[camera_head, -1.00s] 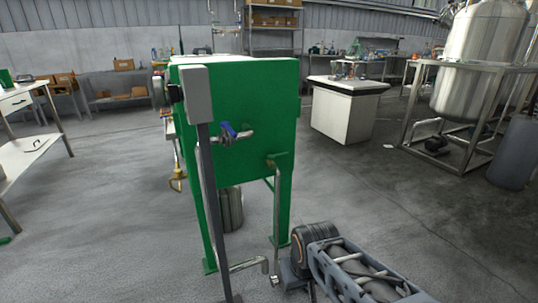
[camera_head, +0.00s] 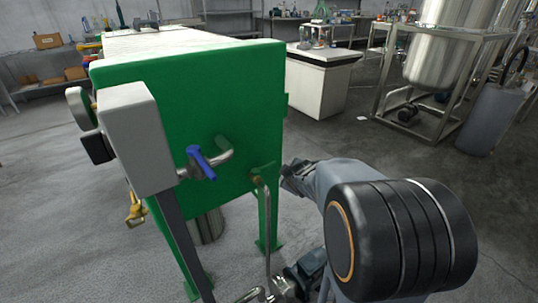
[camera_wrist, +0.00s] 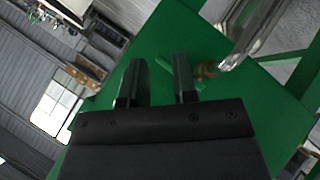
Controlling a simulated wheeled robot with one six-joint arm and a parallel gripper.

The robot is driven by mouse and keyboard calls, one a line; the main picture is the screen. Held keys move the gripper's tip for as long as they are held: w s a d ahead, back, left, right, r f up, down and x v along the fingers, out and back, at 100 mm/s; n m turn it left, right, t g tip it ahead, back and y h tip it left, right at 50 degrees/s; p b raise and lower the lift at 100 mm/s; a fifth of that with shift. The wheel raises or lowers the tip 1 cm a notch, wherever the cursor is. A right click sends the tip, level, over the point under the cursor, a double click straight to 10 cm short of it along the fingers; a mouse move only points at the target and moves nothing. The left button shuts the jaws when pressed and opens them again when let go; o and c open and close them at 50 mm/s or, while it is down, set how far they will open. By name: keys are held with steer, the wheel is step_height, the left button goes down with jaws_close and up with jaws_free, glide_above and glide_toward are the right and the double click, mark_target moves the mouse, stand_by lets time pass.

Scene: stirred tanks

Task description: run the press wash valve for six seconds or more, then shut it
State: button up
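The blue valve handle (camera_head: 201,163) sits on a short metal pipe (camera_head: 222,153) on the end face of the green press (camera_head: 235,90). The handle lies across the pipe, slanting. I cannot tell from this whether water runs. My gripper (camera_wrist: 160,66) is open and empty in the wrist view, its two fingers apart in front of the green panel. In the head view my gripper (camera_head: 291,178) is beside the right edge of the press, apart from the blue handle. The blue handle does not show in the wrist view.
A grey box (camera_head: 138,135) on a dark post stands left of the valve. A bent pipe (camera_head: 264,230) runs down below the panel; a metal pipe (camera_wrist: 245,38) shows close by in the wrist view. A white cabinet (camera_head: 318,85) and steel tank (camera_head: 455,45) stand behind.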

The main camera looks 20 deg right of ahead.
mark_target(272, 165)
steer(key=w+d+r+n+t+y+p, duration=0.1)
steer(key=w+d+n+t+y+p, duration=0.35)
steer(key=n, duration=0.45)
steer(key=s+f+n+g+y+p, duration=0.1)
steer(key=s+f+n+y+p, duration=0.1)
steer(key=s+n+y, duration=0.4)
steer(key=shift+n+y, duration=0.6)
steer(key=shift+y, duration=0.35)
steer(key=x, duration=0.5)
steer(key=b+x, duration=0.1)
steer(key=x, duration=0.4)
steer(key=w+d+b+x, duration=0.1)
steer(key=x, duration=0.4)
steer(key=shift+s+d+r, duration=0.1)
steer(key=shift+r, duration=0.15)
jaws_close()
